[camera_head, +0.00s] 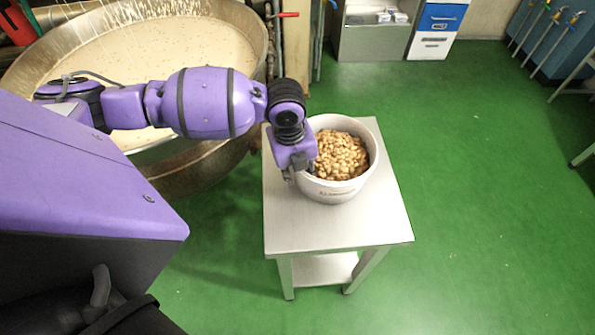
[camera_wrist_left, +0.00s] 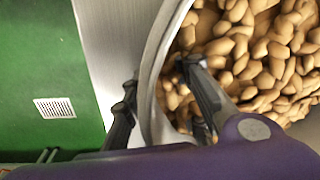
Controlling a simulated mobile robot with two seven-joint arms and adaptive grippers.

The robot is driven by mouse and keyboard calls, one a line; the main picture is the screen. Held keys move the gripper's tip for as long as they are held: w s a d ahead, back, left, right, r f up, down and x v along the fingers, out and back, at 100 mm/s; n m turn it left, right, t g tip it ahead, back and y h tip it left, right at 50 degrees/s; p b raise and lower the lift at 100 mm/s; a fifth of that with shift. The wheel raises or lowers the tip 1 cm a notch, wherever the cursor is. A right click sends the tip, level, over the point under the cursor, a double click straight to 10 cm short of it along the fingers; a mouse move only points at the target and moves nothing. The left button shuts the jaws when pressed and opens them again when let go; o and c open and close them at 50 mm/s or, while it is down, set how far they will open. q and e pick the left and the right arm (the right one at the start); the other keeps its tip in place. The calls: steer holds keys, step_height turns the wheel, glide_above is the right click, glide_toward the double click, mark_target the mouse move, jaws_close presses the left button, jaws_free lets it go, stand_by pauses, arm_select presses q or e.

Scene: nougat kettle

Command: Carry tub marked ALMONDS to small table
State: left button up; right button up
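The tub (camera_head: 328,190) is a pale round container full of almonds (camera_head: 343,156). It stands upright on the small table (camera_head: 330,230), a steel-topped table with a lower shelf. The print on its front is too small to read. My left gripper (camera_head: 300,176) is at the tub's left rim. In the left wrist view, the open fingers (camera_wrist_left: 157,80) straddle the rim (camera_wrist_left: 150,62): one is outside the wall and the other is inside, over the almonds. Gaps show between the fingers and the wall. My right gripper is not in view.
A large kettle (camera_head: 195,160) of pale speckled mass stands at the left, behind my left arm. Green floor (camera_head: 480,200) right of the table is clear. A floor grate (camera_wrist_left: 54,108) shows in the wrist view.

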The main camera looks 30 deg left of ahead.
arm_select(q)
step_height(320, 180, up, 12)
steer(key=shift+s+a+p, duration=0.4)
steer(key=shift+s+p, duration=0.05)
stand_by(0.7)
